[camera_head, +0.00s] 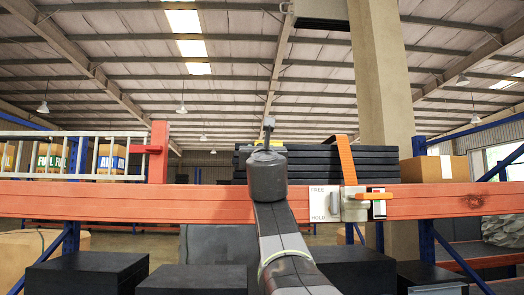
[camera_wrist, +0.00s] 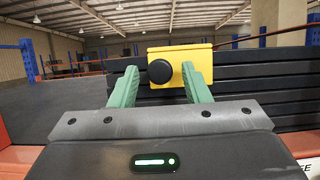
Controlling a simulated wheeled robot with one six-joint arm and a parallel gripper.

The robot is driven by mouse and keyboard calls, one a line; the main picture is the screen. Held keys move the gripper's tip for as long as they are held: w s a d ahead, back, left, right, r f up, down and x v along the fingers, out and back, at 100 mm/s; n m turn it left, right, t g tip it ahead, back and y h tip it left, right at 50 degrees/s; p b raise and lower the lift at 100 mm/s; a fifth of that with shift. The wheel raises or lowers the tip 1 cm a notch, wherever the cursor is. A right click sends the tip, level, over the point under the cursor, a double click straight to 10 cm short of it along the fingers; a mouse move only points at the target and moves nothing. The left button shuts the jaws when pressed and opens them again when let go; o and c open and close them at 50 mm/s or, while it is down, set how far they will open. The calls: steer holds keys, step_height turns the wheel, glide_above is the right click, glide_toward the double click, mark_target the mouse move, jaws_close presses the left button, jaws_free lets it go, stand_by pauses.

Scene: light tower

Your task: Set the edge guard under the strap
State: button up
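The yellow edge guard (camera_wrist: 192,52) with a round black knob (camera_wrist: 160,71) is at the top edge of the black stack (camera_wrist: 245,75). A sliver of its yellow shows in the head view (camera_head: 275,142). The green fingers of my gripper (camera_wrist: 160,78) stand either side of the knob, with a gap on each side. In the head view my gripper (camera_head: 267,175) hides most of the guard and its own fingertips. The orange strap (camera_head: 347,160) runs over the stack (camera_head: 310,165), right of the guard, down to a metal buckle (camera_head: 354,206).
An orange beam (camera_head: 430,202) crosses in front of the stack. A FREE/HOLD plate (camera_head: 322,204) sits beside the buckle. A pale rail (camera_head: 70,160) and red post (camera_head: 158,150) stand left; a concrete pillar (camera_head: 380,80) rises behind right. Black boxes (camera_head: 85,272) are below.

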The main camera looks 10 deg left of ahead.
jaws_close()
steer(key=w+d, duration=0.1)
steer(key=d, duration=0.3)
steer(key=w+d, duration=0.1)
steer(key=d, duration=0.3)
steer(key=w+d, duration=0.1)
steer(key=d, duration=0.3)
steer(key=shift+w+d, duration=0.1)
steer(key=shift+w, duration=0.1)
steer(key=shift+o, duration=0.9)
jaws_free()
steer(key=shift+s+f, duration=0.1)
steer(key=shift+s+f+b, duration=0.15)
steer(key=shift+s+b, duration=0.05)
steer(key=shift+b, duration=0.25)
steer(key=b+v, duration=0.4)
steer(key=v, duration=0.9)
steer(key=shift+d, duration=0.1)
